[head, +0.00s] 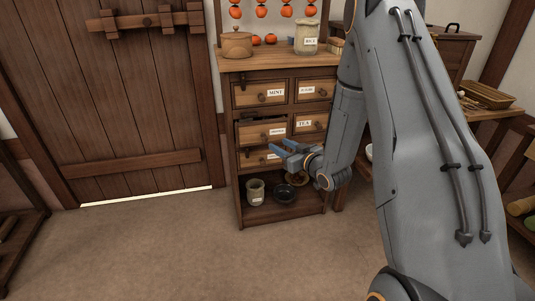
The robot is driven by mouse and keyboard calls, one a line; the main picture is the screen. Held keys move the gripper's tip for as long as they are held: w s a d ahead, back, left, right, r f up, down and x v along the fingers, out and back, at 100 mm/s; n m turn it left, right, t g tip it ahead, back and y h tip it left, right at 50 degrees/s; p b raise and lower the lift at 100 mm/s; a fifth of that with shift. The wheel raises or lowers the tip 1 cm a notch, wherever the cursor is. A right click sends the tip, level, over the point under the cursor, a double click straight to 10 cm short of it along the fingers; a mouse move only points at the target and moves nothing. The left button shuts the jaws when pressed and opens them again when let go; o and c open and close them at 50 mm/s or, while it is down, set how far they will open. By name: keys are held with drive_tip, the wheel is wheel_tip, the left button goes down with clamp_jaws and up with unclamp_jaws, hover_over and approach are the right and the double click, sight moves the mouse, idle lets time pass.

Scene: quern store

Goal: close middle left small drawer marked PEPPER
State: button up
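The middle left drawer (256,134) of the wooden cabinet stands pulled out, with a dark gap showing above its front. Its white label is too small to read. My gripper (278,148) has blue fingers that look spread apart, with nothing seen between them. It is in front of the cabinet, just below and right of the pulled-out drawer in the picture, and overlaps the lower left drawer (249,158). Whether it touches either drawer cannot be told. My arm hides the cabinet's lower right drawer area.
The MINT drawer (251,93) above and the TEA drawer (310,117) to the right look shut. A lidded pot (236,45) and a RICE jar (307,40) stand on top. A jar (255,192) and dark bowl (285,194) sit on the bottom shelf.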

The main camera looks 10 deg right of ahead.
sight(266, 139)
drive_tip(key=shift+t+y, duration=0.7)
drive_tip(key=shift+y, duration=0.1)
drive_tip(key=w+a, duration=0.1)
drive_tip(key=w, duration=0.1)
drive_tip(key=w+a+f+b, duration=0.1)
drive_tip(key=w, duration=0.2)
drive_tip(key=w+a+f+b, duration=0.1)
drive_tip(key=w, duration=0.1)
drive_tip(key=shift+w, duration=0.2)
clamp_jaws()
